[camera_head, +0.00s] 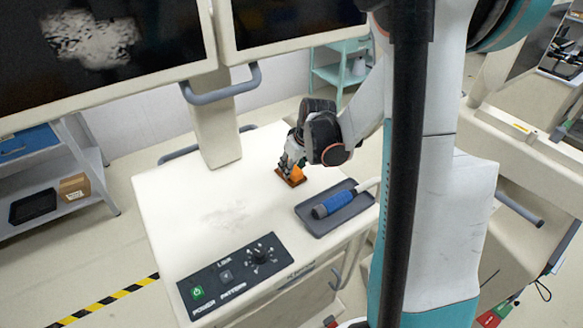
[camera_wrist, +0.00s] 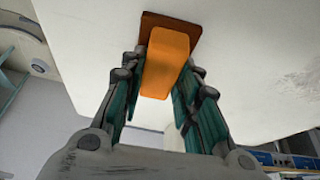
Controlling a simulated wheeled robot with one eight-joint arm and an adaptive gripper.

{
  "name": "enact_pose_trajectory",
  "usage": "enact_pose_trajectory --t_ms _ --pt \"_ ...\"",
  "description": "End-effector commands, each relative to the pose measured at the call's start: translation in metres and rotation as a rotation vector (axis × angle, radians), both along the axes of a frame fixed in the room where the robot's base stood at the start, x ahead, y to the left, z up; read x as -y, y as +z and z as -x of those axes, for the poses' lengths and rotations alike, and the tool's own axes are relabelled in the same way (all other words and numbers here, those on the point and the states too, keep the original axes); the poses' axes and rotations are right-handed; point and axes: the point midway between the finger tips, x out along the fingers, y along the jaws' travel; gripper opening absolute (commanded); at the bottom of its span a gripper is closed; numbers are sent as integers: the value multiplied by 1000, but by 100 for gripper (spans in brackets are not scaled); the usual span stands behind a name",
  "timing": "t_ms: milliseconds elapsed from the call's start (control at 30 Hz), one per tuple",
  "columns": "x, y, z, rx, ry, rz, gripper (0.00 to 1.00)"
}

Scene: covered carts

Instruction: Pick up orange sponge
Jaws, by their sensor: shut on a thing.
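The orange sponge (camera_wrist: 167,62) is between the two fingers of my gripper (camera_wrist: 166,95) in the wrist view, with a darker brown layer or base (camera_wrist: 170,20) at its far end. The fingers are closed against its sides. In the head view the sponge (camera_head: 297,173) shows low at the tips of my gripper (camera_head: 291,166), over the white cart top (camera_head: 200,215). Its brown part is at or just above the cart surface; I cannot tell whether it touches. Part of the sponge is hidden by the fingers.
A dark tray (camera_head: 338,214) with a blue-handled tool (camera_head: 335,203) lies right of the gripper. A control panel (camera_head: 235,275) is at the cart's front edge. A monitor post (camera_head: 215,130) rises behind. The cart top's left and middle are clear.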

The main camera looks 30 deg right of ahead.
Motion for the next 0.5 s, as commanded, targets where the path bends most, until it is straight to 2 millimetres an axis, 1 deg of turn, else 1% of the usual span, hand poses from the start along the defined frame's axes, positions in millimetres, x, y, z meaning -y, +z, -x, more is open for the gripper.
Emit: enact_pose_trajectory --t_ms 167,267,500 --pt "0 23 0 0 0 0 6" --pt "0 44 0 0 0 0 6" --pt "0 114 1 0 0 0 6"
